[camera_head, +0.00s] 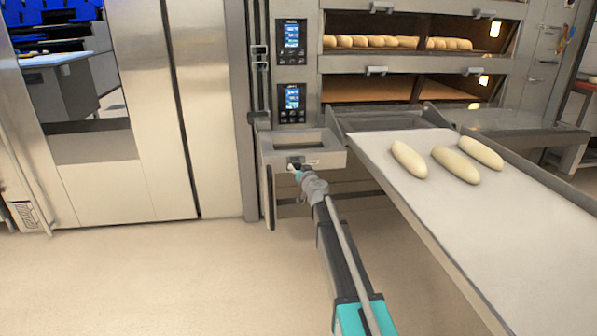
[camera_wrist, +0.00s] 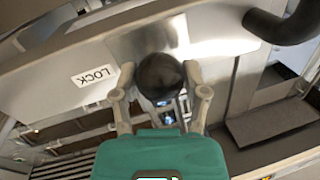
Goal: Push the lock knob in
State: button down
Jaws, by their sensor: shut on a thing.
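The lock knob (camera_wrist: 160,75) is a round black ball in the middle of the wrist view. The two fingers of my gripper (camera_wrist: 161,82) are on its left and right sides, shut on it. A white LOCK label (camera_wrist: 93,76), seen upside down, is on the metal panel left of the knob. In the head view my gripper (camera_head: 294,169) is at the front of the grey metal box (camera_head: 330,158) below the oven's control screens. The knob is hidden or too small to tell there. How far the knob stands out cannot be told.
A loader board (camera_head: 480,230) with three pale loaves (camera_head: 455,164) extends to the right of my arm. A black curved handle (camera_wrist: 288,22) is close to the knob, at the wrist view's upper right. Deck ovens (camera_head: 400,65) stand behind. The floor at left is clear.

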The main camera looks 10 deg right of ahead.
jog(key=shift+w, duration=0.3)
jog(key=shift+c, duration=0.6)
grip_release()
jog(key=shift+s, duration=0.15)
jog(key=s+d, duration=0.2)
jog(key=s, duration=0.9)
jog(key=shift+s+d, duration=0.15)
jog(key=shift+s, duration=0.15)
